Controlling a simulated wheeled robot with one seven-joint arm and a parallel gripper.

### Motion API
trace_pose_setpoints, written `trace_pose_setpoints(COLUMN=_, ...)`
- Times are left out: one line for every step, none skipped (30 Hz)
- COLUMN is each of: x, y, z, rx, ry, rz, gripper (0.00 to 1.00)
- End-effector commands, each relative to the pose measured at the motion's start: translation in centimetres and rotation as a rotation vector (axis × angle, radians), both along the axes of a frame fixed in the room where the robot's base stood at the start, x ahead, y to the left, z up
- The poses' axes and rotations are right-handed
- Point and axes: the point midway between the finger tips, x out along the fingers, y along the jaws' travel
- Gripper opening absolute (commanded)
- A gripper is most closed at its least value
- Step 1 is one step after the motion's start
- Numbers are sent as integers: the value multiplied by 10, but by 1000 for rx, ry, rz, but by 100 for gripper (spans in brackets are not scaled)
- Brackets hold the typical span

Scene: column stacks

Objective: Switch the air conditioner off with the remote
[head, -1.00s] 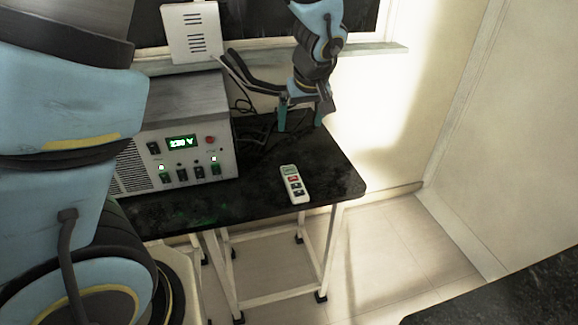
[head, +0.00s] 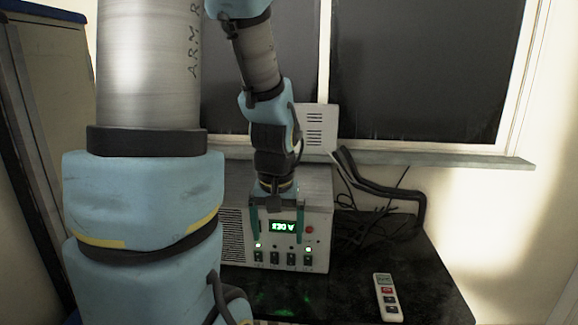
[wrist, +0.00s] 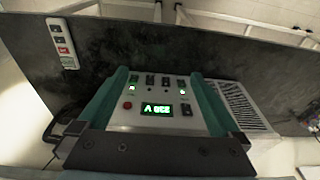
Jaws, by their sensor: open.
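The remote (head: 386,297) is white with a small grey-green display and red and dark buttons. It lies face up on the black table (head: 345,290), right of the power unit. It also shows at the upper left of the wrist view (wrist: 62,43). My gripper (head: 277,228) is open and empty, its teal fingers pointing down in front of the power unit's panel in the head view. In the wrist view my gripper (wrist: 158,75) has the panel showing between its fingers, and the remote is well outside them. I cannot identify an air conditioner in these frames.
The grey power unit (head: 318,210) has a lit green display, switches and a red button. A white vented box (head: 317,130) is by the window sill (head: 440,155). Dark cables and a black bent object (head: 385,190) are at the table's back. The table around the remote is clear.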

Motion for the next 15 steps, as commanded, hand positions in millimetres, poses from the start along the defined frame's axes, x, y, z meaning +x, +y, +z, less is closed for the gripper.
trace_pose_setpoints(x=-6, y=15, z=0, rx=-5, ry=5, rz=11, gripper=100)
trace_pose_setpoints(x=-10, y=21, z=0, rx=-8, ry=9, rz=11, gripper=100)
trace_pose_setpoints(x=-14, y=28, z=0, rx=-10, ry=12, rz=6, gripper=100)
trace_pose_setpoints(x=-17, y=32, z=-1, rx=-12, ry=14, rz=6, gripper=100)
trace_pose_setpoints(x=-19, y=35, z=-1, rx=-13, ry=16, rz=4, gripper=100)
trace_pose_setpoints(x=-21, y=39, z=-1, rx=-15, ry=17, rz=2, gripper=100)
trace_pose_setpoints(x=-23, y=40, z=-1, rx=-16, ry=19, rz=1, gripper=100)
trace_pose_setpoints(x=-24, y=42, z=-1, rx=-16, ry=20, rz=-1, gripper=100)
trace_pose_setpoints(x=-25, y=43, z=-1, rx=-17, ry=20, rz=-2, gripper=100)
trace_pose_setpoints(x=-25, y=43, z=-1, rx=-18, ry=20, rz=-3, gripper=100)
trace_pose_setpoints(x=-26, y=44, z=-1, rx=-18, ry=21, rz=-5, gripper=100)
trace_pose_setpoints(x=-26, y=44, z=-1, rx=-17, ry=21, rz=-6, gripper=100)
trace_pose_setpoints(x=-26, y=44, z=-1, rx=-17, ry=21, rz=-6, gripper=100)
trace_pose_setpoints(x=-25, y=43, z=-1, rx=-17, ry=21, rz=-6, gripper=100)
trace_pose_setpoints(x=-25, y=43, z=-1, rx=-17, ry=21, rz=-6, gripper=100)
